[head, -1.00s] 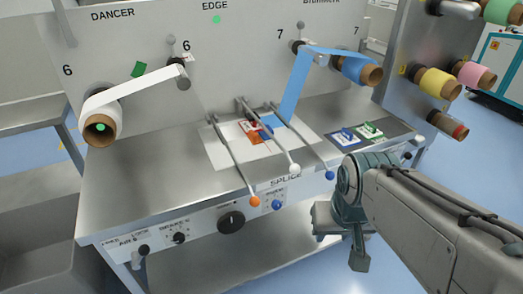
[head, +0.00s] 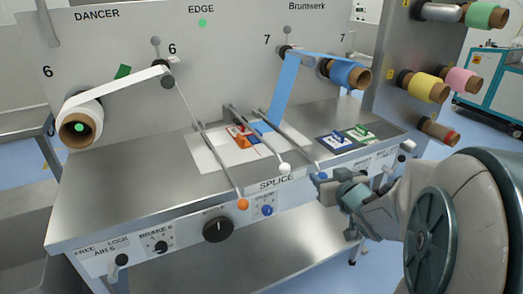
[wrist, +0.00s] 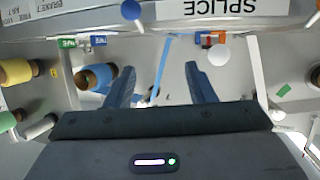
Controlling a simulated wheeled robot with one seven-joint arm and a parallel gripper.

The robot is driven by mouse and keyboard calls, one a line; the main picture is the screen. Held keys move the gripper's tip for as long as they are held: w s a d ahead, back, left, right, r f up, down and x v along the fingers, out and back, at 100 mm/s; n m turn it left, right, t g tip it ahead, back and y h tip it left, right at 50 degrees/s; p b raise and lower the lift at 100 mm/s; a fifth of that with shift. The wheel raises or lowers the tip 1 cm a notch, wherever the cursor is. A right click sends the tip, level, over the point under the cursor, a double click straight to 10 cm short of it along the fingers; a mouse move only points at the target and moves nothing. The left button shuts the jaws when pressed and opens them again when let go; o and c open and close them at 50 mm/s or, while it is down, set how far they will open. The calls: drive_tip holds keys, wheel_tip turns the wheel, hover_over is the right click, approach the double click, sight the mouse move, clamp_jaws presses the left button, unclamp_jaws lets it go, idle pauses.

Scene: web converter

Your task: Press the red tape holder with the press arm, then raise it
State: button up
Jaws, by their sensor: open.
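The red tape holder (head: 238,138) lies on the white splice plate (head: 207,160); it also shows in the wrist view (wrist: 204,41). Three lever arms reach forward over the bench, ending in an orange ball (head: 242,204), a white ball (head: 285,167) and a blue ball (head: 322,177). The white-ball arm runs close beside the red holder; I cannot tell whether it touches. The white ball (wrist: 220,54) also shows in the wrist view. My gripper (wrist: 162,84) is open and empty, at the bench front near the blue ball. Its fingertips are partly hidden in the head view.
Blue (head: 333,142) and green (head: 362,133) tape holders lie on the bench to the right. A blue web (head: 285,90) comes down to the plate from a roll. The front panel carries a large black knob (head: 217,229).

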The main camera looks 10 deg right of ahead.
sight(286, 168)
drive_tip(key=s+a+f+n+t+y+b, duration=0.1)
drive_tip(key=s+a+f+n+y+b, duration=0.2)
drive_tip(key=y, duration=0.5)
drive_tip(key=shift+m, duration=0.4)
drive_tip(key=x, duration=0.4)
drive_tip(key=r+x, duration=0.1)
drive_tip(key=x, duration=0.9)
drive_tip(key=shift+w+r, duration=0.1)
drive_tip(key=shift+r, duration=0.05)
drive_tip(key=shift+c, duration=0.3)
clamp_jaws()
drive_tip(key=shift+r+p, duration=0.2)
drive_tip(key=shift+p, duration=0.15)
